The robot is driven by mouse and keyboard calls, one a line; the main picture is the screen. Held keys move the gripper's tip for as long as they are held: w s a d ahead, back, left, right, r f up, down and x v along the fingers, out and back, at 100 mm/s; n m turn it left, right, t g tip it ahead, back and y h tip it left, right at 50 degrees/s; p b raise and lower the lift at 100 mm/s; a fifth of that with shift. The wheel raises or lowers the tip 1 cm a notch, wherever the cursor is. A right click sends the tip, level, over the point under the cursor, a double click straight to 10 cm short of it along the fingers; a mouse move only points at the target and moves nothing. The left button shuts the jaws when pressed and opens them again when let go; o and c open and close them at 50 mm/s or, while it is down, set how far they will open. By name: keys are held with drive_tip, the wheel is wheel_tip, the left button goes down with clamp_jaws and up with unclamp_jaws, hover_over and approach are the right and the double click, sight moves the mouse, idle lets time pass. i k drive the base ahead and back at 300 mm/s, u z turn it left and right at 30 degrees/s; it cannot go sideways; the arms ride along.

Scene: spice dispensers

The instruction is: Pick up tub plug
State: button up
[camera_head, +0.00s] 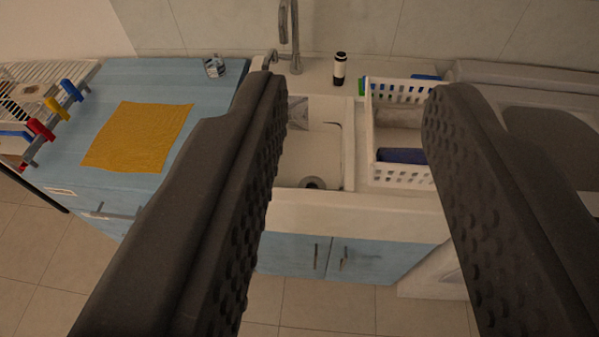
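My gripper (354,92) is open, with its two dark, studded fingers wide apart in the foreground and nothing between them. A white sink (349,150) lies beyond and partly behind the left finger. No other thing in view is clearly a tub plug. The fingers hide part of the sink and counter.
A white basket (403,176) with a dark blue item stands right of the sink. A yellow cloth (138,137) lies on the blue counter (120,85). Floor shows in front of the cabinets.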

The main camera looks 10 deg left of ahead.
sight(341, 57)
drive_tip(key=z, duration=0.05)
drive_tip(key=i, duration=1.5)
drive_tip(key=u, duration=0.05)
